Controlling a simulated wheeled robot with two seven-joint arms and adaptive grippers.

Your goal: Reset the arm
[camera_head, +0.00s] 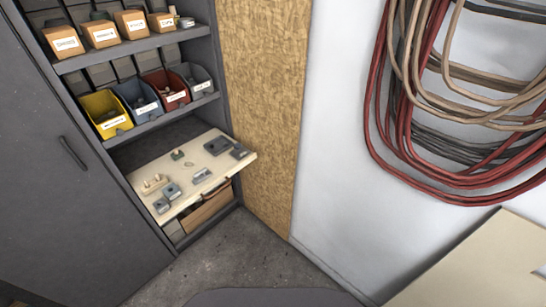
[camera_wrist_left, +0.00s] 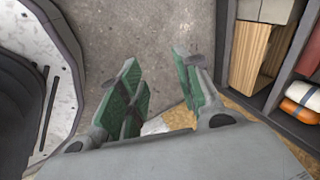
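My left gripper (camera_wrist_left: 160,85) shows in the left wrist view with green pads on its fingers. The fingers are apart, with only grey floor and a bit of plywood showing between them, so it is open and empty. It hangs above the floor, to the left of a shelf unit. Neither gripper shows in the head view, and my right gripper is in no view.
A grey cabinet (camera_head: 75,170) stands at left with shelves of labelled bins, such as a yellow bin (camera_head: 106,113). A pulled-out tray (camera_head: 180,204) holds several small grey parts. Red and tan cables (camera_head: 405,110) hang on the white wall. The floor (camera_head: 245,262) is clear.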

